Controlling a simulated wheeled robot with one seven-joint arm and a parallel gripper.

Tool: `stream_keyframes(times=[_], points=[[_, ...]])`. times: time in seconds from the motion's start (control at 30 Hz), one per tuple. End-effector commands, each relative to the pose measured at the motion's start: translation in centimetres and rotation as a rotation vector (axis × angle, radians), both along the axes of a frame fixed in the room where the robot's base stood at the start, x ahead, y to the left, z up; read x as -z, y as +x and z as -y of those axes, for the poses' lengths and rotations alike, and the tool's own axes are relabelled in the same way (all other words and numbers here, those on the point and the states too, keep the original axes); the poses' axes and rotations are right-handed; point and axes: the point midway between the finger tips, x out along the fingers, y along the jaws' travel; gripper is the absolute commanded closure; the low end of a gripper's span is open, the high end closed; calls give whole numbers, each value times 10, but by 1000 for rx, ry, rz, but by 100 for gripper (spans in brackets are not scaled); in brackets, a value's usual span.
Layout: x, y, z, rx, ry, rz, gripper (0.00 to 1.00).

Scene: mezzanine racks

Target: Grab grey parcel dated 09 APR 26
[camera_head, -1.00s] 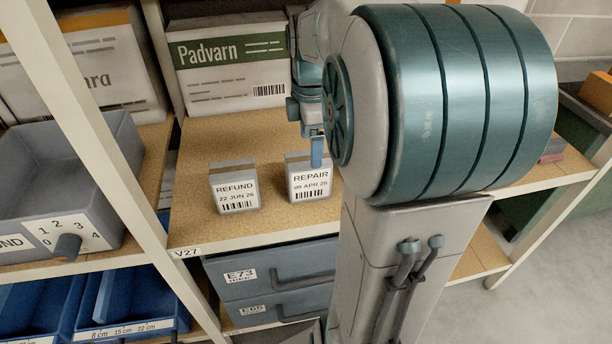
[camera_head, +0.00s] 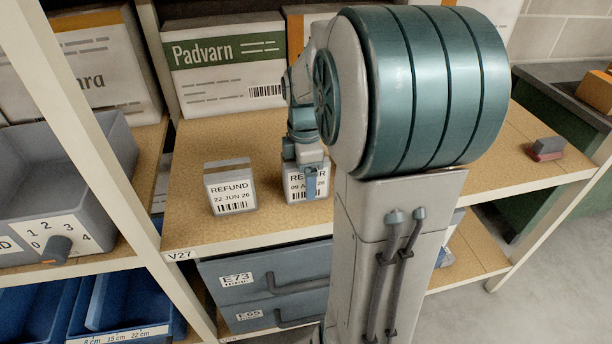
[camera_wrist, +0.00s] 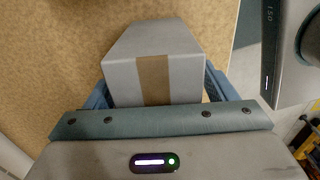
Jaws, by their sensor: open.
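The grey parcel (camera_head: 293,193) dated 09 APR 26 stands on the shelf board, its label partly hidden by my gripper (camera_head: 312,184). In the wrist view the parcel (camera_wrist: 120,75) is grey with a brown tape strip down its middle. My gripper also shows in the wrist view (camera_wrist: 158,95), with one blue finger on each side of the parcel's near end. The jaws are open around it; I cannot tell whether a finger touches it. A similar grey parcel (camera_head: 231,187) labelled REFUND, 22 JUN 26, stands to its left.
A Padvarn box (camera_head: 225,70) stands behind the parcels. A grey bin (camera_head: 70,170) is on the left shelf past a white upright (camera_head: 105,130). Drawers (camera_head: 262,285) lie below. A small red-and-grey object (camera_head: 547,148) sits at the right of the board.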

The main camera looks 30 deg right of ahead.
Motion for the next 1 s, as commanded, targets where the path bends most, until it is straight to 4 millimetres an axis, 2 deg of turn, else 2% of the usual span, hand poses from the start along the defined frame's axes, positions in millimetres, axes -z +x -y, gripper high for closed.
stream_keyframes(times=[0.03,0.2,0.23,0.57,0.77,0.87,1.0], points=[[0,0,0,0,0,0,27],[0,0,0,0,0,0,75],[0,0,0,0,0,0,80],[-4,0,0,-1,-1,2,80],[-24,1,0,-1,-2,3,80],[-44,1,0,-2,-2,5,80],[-61,-27,13,5,-2,5,80]])
